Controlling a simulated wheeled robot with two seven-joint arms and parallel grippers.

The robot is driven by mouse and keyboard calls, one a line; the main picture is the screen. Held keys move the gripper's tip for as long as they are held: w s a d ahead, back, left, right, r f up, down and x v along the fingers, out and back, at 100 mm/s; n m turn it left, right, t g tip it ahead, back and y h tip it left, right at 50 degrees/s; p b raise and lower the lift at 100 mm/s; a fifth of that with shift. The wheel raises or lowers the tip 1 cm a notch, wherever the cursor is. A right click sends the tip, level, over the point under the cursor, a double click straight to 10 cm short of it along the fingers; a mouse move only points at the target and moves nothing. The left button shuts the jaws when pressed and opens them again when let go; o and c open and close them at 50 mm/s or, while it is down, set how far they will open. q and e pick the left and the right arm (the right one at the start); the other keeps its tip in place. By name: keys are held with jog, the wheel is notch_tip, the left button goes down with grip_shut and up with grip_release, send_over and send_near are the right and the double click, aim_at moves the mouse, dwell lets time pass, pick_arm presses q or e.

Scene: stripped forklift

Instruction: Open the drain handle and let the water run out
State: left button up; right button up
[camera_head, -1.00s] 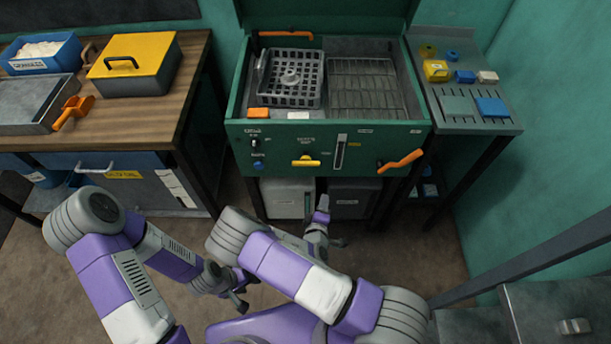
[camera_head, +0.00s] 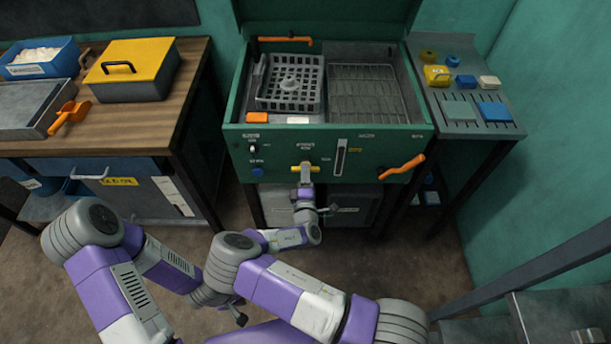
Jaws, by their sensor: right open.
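The green machine (camera_head: 275,152) stands ahead with its lid up. A yellow handle (camera_head: 314,169) sits level on the lower middle of its front panel; the label above it is too small to read. An orange lever (camera_head: 403,168) slants up to the right at the panel's right side. My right gripper (camera_head: 306,179) is open and points up at the yellow handle, its fingers overlapping the handle's middle. I cannot tell whether they touch it. My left gripper (camera_head: 239,316) hangs low, away from the machine, partly hidden by my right arm; its jaws are unclear.
The machine's basin holds a grey basket (camera_head: 290,84) and a wire rack (camera_head: 368,94). A wooden bench (camera_head: 155,122) with a yellow-lidded box (camera_head: 138,62) is at left. A side shelf (camera_head: 468,128) is at right. Grey containers (camera_head: 355,204) stand under the machine. No running water shows.

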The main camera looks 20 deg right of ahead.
grip_shut()
jog(key=shift+m, duration=0.5)
jog(key=shift+f+m+b, duration=0.1)
jog(key=shift+m+b, duration=3.35)
jog(key=shift+m, duration=4.95)
